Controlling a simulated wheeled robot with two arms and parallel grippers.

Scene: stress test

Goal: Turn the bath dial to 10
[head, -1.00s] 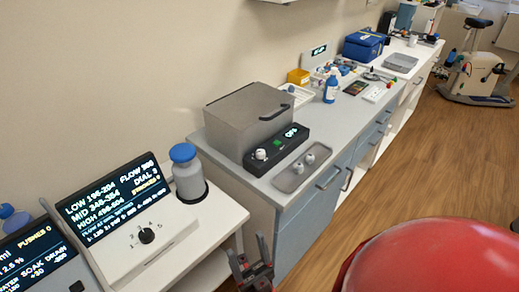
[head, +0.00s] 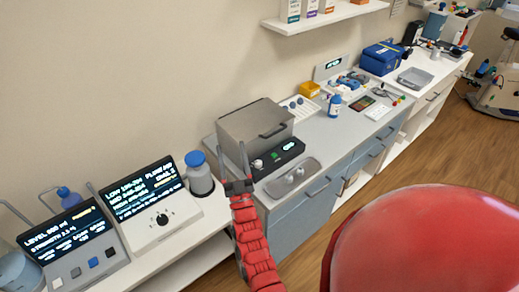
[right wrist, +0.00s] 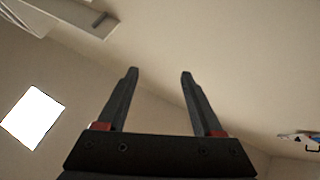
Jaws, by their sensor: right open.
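The bath is a grey lidded box (head: 255,124) on the grey counter, with its lid down. Its black front panel (head: 264,172) carries a pale round dial (head: 257,164), a green button (head: 275,156) and a small lit display (head: 288,146), too small to read surely. My left gripper is not in view.
A blue-capped container (head: 199,174) and a flow console with a black dial (head: 162,218) stand left. A wall shelf (head: 325,18) hangs above. The counter edge is near the gripper.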

